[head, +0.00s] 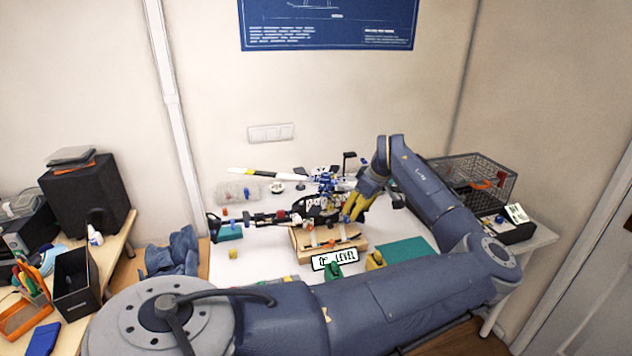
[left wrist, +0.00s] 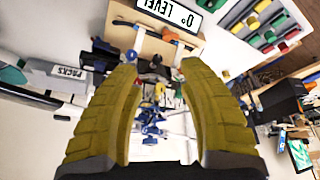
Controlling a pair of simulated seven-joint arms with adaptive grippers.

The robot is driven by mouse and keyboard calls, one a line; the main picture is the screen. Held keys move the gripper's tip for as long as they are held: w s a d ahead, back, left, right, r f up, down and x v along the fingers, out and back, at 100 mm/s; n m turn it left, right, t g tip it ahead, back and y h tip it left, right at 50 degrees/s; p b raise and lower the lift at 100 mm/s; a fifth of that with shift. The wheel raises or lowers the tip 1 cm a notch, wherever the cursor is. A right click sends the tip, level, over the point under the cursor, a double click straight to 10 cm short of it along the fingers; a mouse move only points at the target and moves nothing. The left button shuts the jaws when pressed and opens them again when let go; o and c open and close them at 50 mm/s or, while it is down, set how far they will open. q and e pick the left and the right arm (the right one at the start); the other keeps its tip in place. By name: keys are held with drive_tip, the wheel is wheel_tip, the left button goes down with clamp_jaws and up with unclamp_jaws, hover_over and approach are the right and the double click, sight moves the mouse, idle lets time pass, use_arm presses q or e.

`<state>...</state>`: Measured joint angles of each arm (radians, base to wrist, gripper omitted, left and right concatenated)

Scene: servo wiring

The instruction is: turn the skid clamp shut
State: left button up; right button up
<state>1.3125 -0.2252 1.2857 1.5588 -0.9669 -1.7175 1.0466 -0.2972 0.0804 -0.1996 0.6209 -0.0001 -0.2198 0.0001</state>
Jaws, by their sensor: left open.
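The model helicopter (head: 325,182), with blue and white parts, stands on the table behind a wooden stand (head: 303,246) in the head view. A "0° LEVEL" plate (head: 335,260) is on the stand's front. Small orange and white fittings (head: 332,243) sit on the stand; I cannot tell which is the skid clamp. My left gripper (head: 352,214) is open, its yellow fingers pointing down beside the helicopter, above the stand's right part. In the left wrist view my left gripper (left wrist: 160,60) has its fingers apart, with the helicopter's blue parts (left wrist: 152,130) between and below them. My right gripper does not show.
A wire basket (head: 470,175) stands at the table's right. A green mat (head: 405,250) lies right of the stand. My arm crosses the foreground. A tray of coloured pieces (left wrist: 265,25) shows in the wrist view.

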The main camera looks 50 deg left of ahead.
sight(333, 241)
use_arm(q)
drive_tip(key=x, duration=0.6)
drive_tip(key=s+x, duration=0.1)
drive_tip(key=x, duration=1.1)
drive_tip(key=shift+s+a, duration=0.15)
drive_tip(key=shift+s, duration=0.2)
drive_tip(key=shift+o, duration=0.3)
clamp_jaws()
